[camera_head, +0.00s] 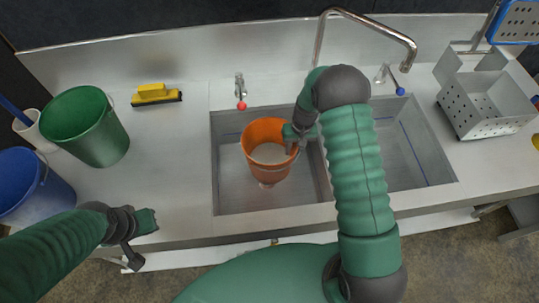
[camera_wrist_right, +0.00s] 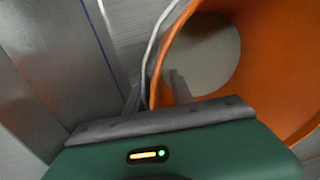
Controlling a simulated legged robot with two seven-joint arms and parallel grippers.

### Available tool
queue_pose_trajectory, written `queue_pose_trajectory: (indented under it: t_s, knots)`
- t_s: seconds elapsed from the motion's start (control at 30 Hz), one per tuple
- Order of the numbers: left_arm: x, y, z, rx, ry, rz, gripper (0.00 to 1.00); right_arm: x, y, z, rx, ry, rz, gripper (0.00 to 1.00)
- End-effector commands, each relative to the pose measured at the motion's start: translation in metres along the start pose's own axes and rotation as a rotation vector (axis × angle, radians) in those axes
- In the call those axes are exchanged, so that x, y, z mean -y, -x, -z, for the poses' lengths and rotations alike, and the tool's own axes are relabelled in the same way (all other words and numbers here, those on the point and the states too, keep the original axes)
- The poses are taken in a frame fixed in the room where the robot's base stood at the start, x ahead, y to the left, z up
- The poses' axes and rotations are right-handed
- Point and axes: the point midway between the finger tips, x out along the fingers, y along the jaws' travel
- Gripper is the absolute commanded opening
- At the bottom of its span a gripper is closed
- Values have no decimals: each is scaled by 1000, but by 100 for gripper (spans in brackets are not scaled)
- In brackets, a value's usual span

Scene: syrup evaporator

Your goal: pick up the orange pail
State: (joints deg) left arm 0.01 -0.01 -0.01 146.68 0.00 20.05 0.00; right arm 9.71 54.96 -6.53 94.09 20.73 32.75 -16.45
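The orange pail (camera_head: 265,165) is in the left basin of the sink, its mouth facing up. My right gripper (camera_head: 291,137) is at the right side of its rim, partly hidden by my arm. In the right wrist view the orange pail (camera_wrist_right: 285,60) fills the right side. There my right gripper (camera_wrist_right: 158,92) has its fingers apart, one outside the rim and one inside, with the pail wall and wire handle between them. Whether the pail touches the basin floor I cannot tell. My left gripper (camera_head: 145,240) is open and empty at the counter's front edge.
A green bucket (camera_head: 100,140) and a blue bucket (camera_head: 35,195) stand at left. A yellow brush (camera_head: 155,94) lies behind. Faucets (camera_head: 400,45) rise behind the sink. A perforated metal basket (camera_head: 490,115) stands at right. The right basin (camera_head: 410,155) looks empty where visible.

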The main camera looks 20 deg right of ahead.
Motion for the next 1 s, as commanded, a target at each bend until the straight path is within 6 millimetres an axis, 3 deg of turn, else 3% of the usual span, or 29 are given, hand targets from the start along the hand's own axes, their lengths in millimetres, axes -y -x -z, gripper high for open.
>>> queue_pose_trajectory:
  t_s: [0.2, 0.43, 1.0]
  knots:
    - [0, 0, 0, 0, -1, 0, 0, 1, 0, 0, -3, 0, -4, 27]
    - [0, 0, 0, 0, 0, 0, 0, 2, 0, 0, -2, 0, -3, 0]
    - [0, 0, 0, 0, 0, 0, 0, 2, 0, 0, -2, 0, -3, 0]
